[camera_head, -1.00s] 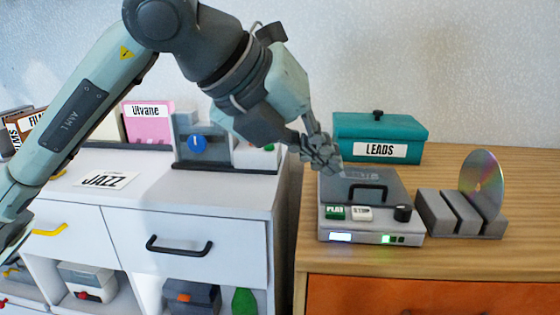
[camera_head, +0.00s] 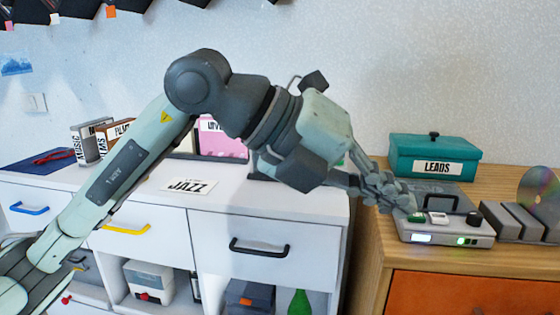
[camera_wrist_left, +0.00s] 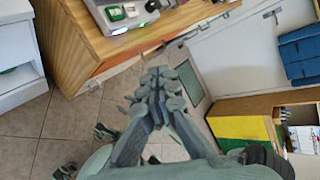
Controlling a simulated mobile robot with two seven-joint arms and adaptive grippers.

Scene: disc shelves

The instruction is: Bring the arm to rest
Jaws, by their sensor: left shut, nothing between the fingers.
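My left arm comes in from the left and crosses in front of the white cabinet in the head view. My left gripper (camera_head: 400,200) is shut and empty, its fingers overlapping the left edge of the disc player (camera_head: 445,234) in that picture. In the left wrist view the shut fingers (camera_wrist_left: 160,84) show over the tiled floor, clear of the wooden cabinet and the player (camera_wrist_left: 122,12). Touching is not seen. My right gripper is not in view.
The white cabinet (camera_head: 300,207) carries a JAZZ label (camera_head: 190,187) and stands left of the wooden cabinet (camera_head: 375,262). A teal LEADS box (camera_head: 434,157) is behind the player. A slotted grey stand (camera_head: 508,222) holds a disc (camera_head: 541,193). Open tiled floor (camera_wrist_left: 70,128) shows below the gripper.

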